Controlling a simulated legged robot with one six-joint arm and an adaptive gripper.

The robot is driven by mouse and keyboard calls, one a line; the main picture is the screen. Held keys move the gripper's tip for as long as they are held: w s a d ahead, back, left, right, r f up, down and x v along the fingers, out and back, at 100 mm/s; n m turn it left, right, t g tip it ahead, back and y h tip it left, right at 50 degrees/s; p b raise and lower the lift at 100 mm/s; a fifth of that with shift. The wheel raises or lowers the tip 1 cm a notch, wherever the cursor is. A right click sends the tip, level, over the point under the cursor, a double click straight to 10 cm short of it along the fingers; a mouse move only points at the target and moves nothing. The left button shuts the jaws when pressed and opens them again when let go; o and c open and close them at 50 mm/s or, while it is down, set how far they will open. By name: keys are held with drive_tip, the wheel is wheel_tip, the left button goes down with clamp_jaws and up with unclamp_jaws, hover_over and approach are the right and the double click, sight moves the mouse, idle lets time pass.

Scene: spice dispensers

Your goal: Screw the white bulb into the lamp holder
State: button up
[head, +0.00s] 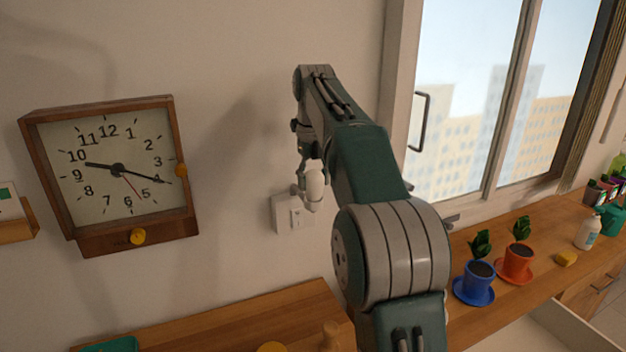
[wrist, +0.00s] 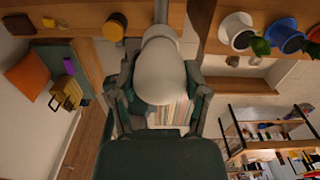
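The white bulb (wrist: 161,70) sits between the two fingers of my gripper (wrist: 160,92) in the wrist view, with a finger close against each side. In the head view the bulb (head: 315,185) hangs below my gripper (head: 308,160), in front of the wall. A grey rod-like part (wrist: 161,12) shows beyond the bulb at the top of the wrist view. I cannot tell whether it belongs to the lamp holder or touches the bulb. The lamp holder cannot be clearly made out in either view.
A white wall switch (head: 295,214) is behind the bulb. A wooden clock (head: 118,168) hangs at the left. A wooden counter (head: 505,295) runs along the right, with a blue cup (head: 478,283) and an orange cup (head: 516,262) holding plants. A window (head: 490,100) is above it.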

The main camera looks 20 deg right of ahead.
drive_tip(key=shift+o, duration=1.3)
drive_tip(key=n, duration=2)
drive_tip(key=shift+n, duration=0.4)
drive_tip(key=n, duration=0.6)
drive_tip(key=shift+n, duration=0.4)
drive_tip(key=c, duration=1.1)
